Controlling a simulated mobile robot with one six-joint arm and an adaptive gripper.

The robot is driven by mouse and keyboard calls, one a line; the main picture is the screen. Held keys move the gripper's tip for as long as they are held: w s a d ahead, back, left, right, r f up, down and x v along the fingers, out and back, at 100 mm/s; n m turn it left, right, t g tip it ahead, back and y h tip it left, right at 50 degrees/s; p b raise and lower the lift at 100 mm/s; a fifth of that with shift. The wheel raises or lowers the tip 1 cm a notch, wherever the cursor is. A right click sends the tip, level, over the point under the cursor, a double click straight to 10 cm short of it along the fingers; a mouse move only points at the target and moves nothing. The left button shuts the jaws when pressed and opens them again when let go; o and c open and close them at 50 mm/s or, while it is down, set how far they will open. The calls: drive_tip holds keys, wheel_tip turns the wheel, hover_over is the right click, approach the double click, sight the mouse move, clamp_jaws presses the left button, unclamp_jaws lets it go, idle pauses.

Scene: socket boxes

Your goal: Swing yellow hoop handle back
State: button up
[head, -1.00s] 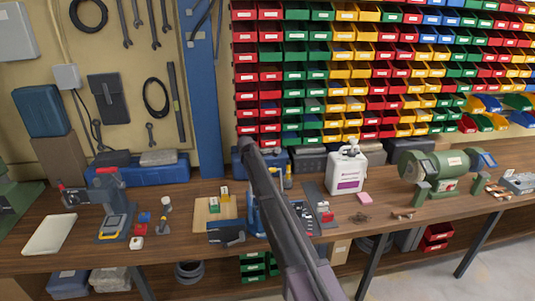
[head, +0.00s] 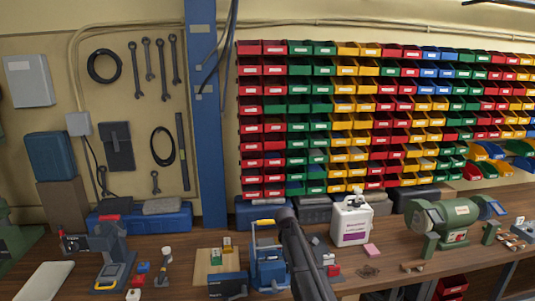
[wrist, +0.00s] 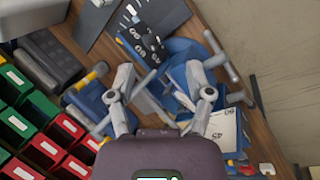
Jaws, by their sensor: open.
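A blue socket box (head: 268,270) stands on the workbench in the head view, partly behind my arm. Its hoop handle (head: 265,222) stands up above it, with blue side arms and a yellow grip bar. In the wrist view a yellow bar (wrist: 84,83), which looks like this grip, lies left of my gripper (wrist: 160,78). The fingers are apart with nothing between them. Blue box parts (wrist: 182,52) and a dark tray of sockets (wrist: 140,40) lie beyond the fingertips. My gripper is not distinguishable in the head view.
A wooden board (head: 215,258) with small boxes lies to the left. A green bench grinder (head: 450,222) stands farther right. Coloured bins (head: 370,115) fill the wall behind.

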drive_tip(key=s+d+f+m+g+y+b, duration=0.1)
drive_tip(key=s+m, duration=0.4)
drive_tip(key=s, duration=1)
drive_tip(key=s+d+f+m+g+y+b, duration=0.1)
drive_tip(key=s+d+f+m, duration=0.4)
drive_tip(key=s, duration=1.1)
drive_tip(key=m+y+b, duration=0.1)
drive_tip(key=b, duration=0.1)
drive_tip(key=shift+s+f+m+g+y+b, duration=0.2)
drive_tip(key=shift+f+m+g+y+b, duration=0.1)
drive_tip(key=shift+f+b, duration=0.05)
drive_tip(key=shift+d, duration=0.1)
